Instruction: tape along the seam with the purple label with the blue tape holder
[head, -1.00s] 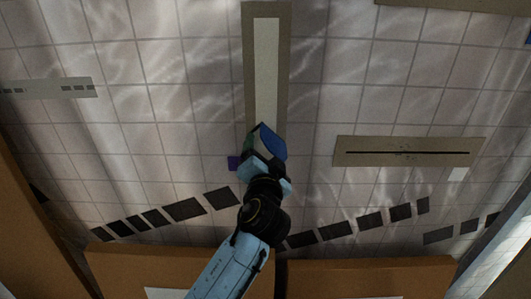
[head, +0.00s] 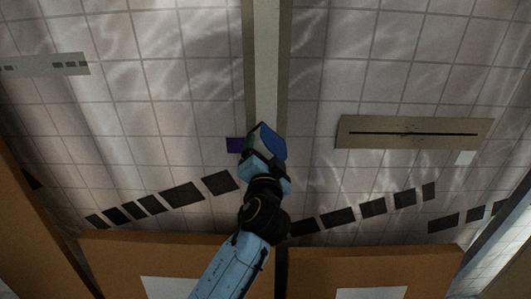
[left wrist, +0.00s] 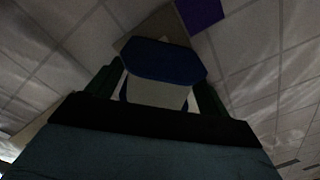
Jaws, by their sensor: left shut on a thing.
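The blue tape holder (head: 272,143) is in my left gripper (head: 263,160), at the near end of the central seam band. In the left wrist view the holder (left wrist: 165,62) sits between dark fingers, with a pale part below its blue top. The seam band (head: 284,75) is tan, with a pale strip (head: 265,60) along its middle up to the holder. The purple label (head: 235,145) is on the tiled surface just left of the band's near end; it also shows in the left wrist view (left wrist: 200,12). Contact between holder and band cannot be told. My right gripper is out of view.
A pale band (head: 40,65) with dark dashes is at the left. Dark rectangles cross the tiles. Orange-brown boards (head: 190,250) stand along the near edge.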

